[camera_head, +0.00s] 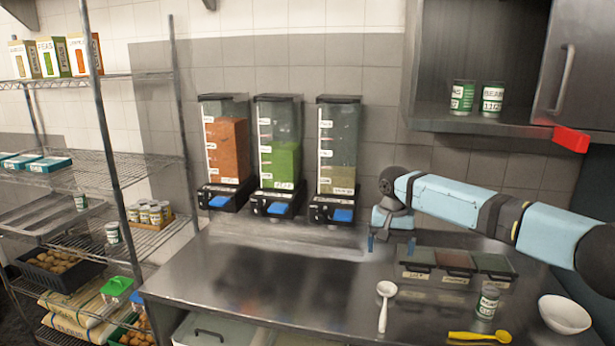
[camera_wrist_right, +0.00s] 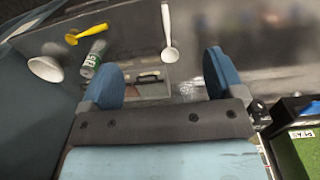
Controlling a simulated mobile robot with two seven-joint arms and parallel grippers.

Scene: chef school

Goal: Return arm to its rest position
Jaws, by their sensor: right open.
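My right arm (camera_head: 448,198) reaches in from the right of the head view, light blue with dark joints. Its gripper (camera_head: 378,240) points down above the steel counter, just right of the third dispenser and left of the spice bins. In the right wrist view the two blue fingers of this gripper (camera_wrist_right: 165,80) stand wide apart, with nothing between them. The fingertips are small and partly hidden by the wrist in the head view. My left gripper is not in view.
Three dispensers (camera_head: 280,150) stand against the wall. On the counter (camera_head: 250,262) are a white ladle (camera_head: 384,308), a can (camera_head: 487,301), a yellow spoon (camera_head: 480,337), a white bowl (camera_head: 565,314) and spice bins (camera_head: 455,261). The counter's left part is clear. A wire rack (camera_head: 118,165) stands left.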

